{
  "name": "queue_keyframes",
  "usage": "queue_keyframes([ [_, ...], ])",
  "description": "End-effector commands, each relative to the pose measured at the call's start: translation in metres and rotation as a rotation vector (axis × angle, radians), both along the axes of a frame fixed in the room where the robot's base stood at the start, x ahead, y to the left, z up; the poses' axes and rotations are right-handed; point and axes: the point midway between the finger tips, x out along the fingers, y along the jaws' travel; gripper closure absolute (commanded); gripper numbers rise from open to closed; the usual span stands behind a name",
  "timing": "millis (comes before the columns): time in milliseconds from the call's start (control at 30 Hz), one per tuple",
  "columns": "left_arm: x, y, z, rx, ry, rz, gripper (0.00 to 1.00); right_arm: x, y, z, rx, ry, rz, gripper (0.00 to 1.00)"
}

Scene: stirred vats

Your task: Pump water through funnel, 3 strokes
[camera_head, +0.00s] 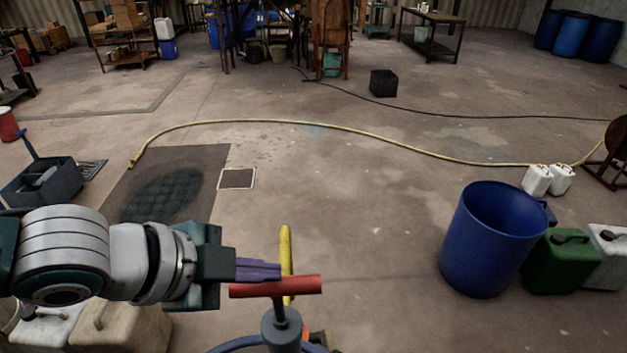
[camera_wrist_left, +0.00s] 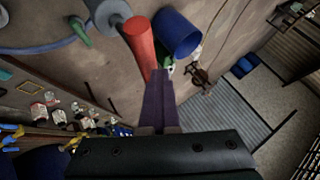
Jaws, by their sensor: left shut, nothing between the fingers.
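The pump's red T-handle (camera_head: 300,285) stands on a grey shaft and cylinder (camera_head: 281,328) at the bottom middle of the head view. In the left wrist view the red handle (camera_wrist_left: 139,45) runs from the grey pump part (camera_wrist_left: 108,14) toward my fingertips. My left gripper (camera_head: 277,270) comes in from the left. Its purple fingers are shut and empty, at the handle's level in the picture; I cannot tell whether they touch it. The fingers (camera_wrist_left: 158,80) also point at the handle's end in the wrist view. I cannot make out a funnel. My right gripper is not in view.
A yellow upright bar (camera_head: 286,245) rises behind the handle. A blue hose (camera_head: 236,344) lies at the pump's base. A blue barrel (camera_head: 480,255) and a green canister (camera_head: 556,262) stand at right. A yellow hose (camera_head: 350,129) crosses the floor. The middle floor is clear.

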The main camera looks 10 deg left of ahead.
Motion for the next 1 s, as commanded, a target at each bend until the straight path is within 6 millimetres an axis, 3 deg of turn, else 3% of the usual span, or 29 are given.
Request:
queue_keyframes([
  [167, -0.001, 0.0, 0.013, 0.001, 0.001, 0.0, 1.0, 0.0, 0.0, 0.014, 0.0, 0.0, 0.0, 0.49],
  [567, 0.001, 0.0, 0.017, -0.002, -0.002, 0.0, 1.0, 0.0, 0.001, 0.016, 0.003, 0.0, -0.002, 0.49],
  [1000, 0.001, 0.0, 0.065, -0.001, -0.004, 0.0, 1.0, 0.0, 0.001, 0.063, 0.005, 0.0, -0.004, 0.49],
])
